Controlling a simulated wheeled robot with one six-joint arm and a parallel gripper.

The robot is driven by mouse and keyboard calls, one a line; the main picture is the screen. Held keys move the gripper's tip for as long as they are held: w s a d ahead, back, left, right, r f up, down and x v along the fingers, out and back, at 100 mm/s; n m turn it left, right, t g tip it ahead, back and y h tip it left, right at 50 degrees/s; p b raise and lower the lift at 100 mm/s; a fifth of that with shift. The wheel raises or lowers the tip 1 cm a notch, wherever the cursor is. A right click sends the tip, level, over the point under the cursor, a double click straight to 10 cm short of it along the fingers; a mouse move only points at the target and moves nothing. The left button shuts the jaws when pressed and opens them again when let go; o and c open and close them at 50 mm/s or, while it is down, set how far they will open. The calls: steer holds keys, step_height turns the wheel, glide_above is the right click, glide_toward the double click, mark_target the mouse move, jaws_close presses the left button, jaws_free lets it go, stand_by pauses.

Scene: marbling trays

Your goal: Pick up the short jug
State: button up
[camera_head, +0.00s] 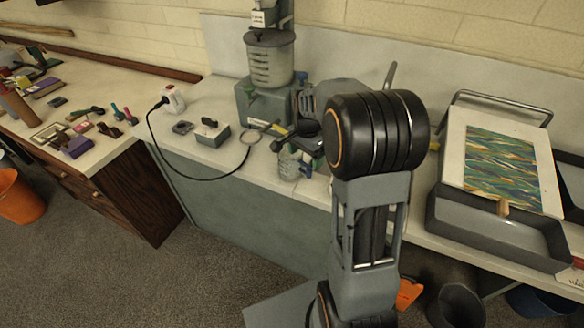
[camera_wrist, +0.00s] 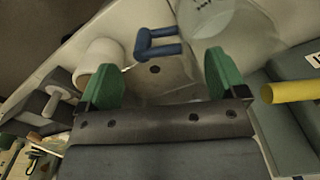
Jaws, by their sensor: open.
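The short jug (camera_wrist: 222,20) is a clear, translucent vessel with dark markings at the top of the wrist view, cut off by the frame edge. Its blue handle (camera_wrist: 157,45) points left, ahead of the gap between my fingers. In the head view a small clear jug (camera_head: 288,166) stands near the bench's front edge, left of my arm. My gripper (camera_wrist: 158,62) is open, with green fingers spread and nothing between them. The right finger overlaps the jug's lower edge in the picture; I cannot tell whether they touch.
A white cylinder (camera_wrist: 101,62) lies left of my left finger. A yellow handle (camera_wrist: 292,91) lies to the right. A grey tray (camera_head: 490,228) with marbled paper stands right.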

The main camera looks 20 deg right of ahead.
mark_target(305, 166)
steer(key=shift+s+f+p, duration=0.1)
steer(key=shift+f+p, duration=0.3)
steer(key=shift+f, duration=1.95)
steer(key=c, duration=1.2)
